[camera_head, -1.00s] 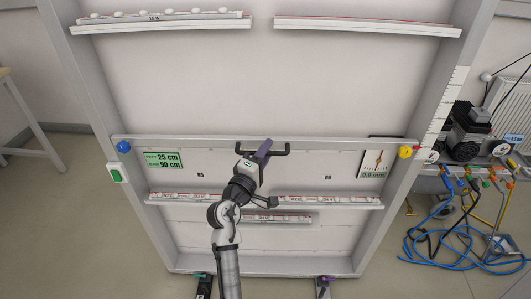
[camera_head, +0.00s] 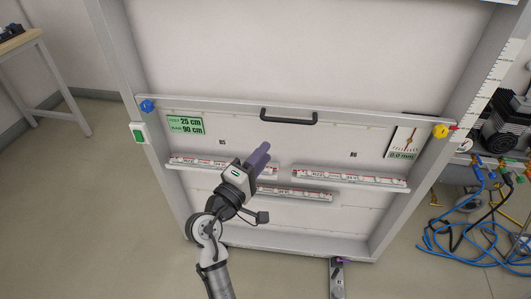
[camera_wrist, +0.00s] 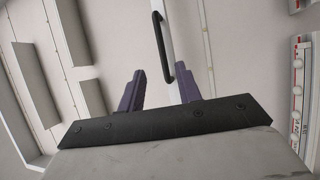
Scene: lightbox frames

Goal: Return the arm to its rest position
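My gripper (camera_head: 263,150) with purple fingers is in front of the large grey-framed lightbox (camera_head: 285,60), below and left of the black handle (camera_head: 289,119) on its crossbar. In the head view the fingers are clear of the handle in the picture. In the wrist view my gripper (camera_wrist: 160,70) shows two purple fingers spread apart with nothing held between them. The black handle (camera_wrist: 160,45) lies beyond the fingers there; the depth between them is hard to tell. My arm reaches up from the bottom of the head view, bent at the elbow.
Rails with red-and-white strips (camera_head: 362,178) run across the lower panel. A blue knob (camera_head: 147,106) and yellow knob (camera_head: 440,131) sit at the crossbar ends. Blue hoses (camera_head: 450,245) lie on the floor at right. A table (camera_head: 40,75) stands at far left; floor between is clear.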

